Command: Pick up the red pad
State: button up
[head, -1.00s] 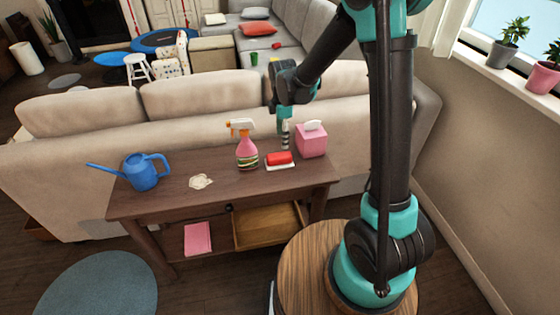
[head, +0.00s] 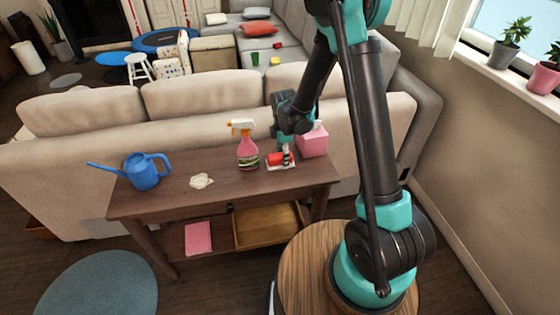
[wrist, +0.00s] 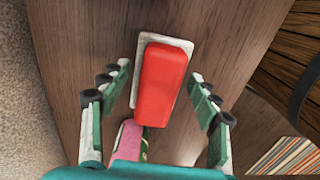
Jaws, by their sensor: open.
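The red pad (head: 275,158) lies on a thin white tray (head: 284,167) on the wooden console table, right of the spray bottle. In the wrist view the red pad (wrist: 161,84) is a rounded block on the pale tray (wrist: 140,68). My gripper (head: 285,156) is right over the pad and partly hides it in the head view. In the wrist view my open gripper (wrist: 161,90) has its fingers apart on the left and right of the pad, with a gap on each side. I cannot tell how far above the table the fingertips are.
The pink spray bottle (head: 247,150) stands close left of the pad, and a pink tissue box (head: 313,143) close behind right. A blue watering can (head: 146,171) and a crumpled cloth (head: 201,181) are further left. The sofa back (head: 190,130) rises behind the table.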

jog(key=c, duration=1.2)
jog(key=shift+r, duration=0.15)
jog(key=shift+c, duration=0.2)
notch_tip(320, 180, up, 20)
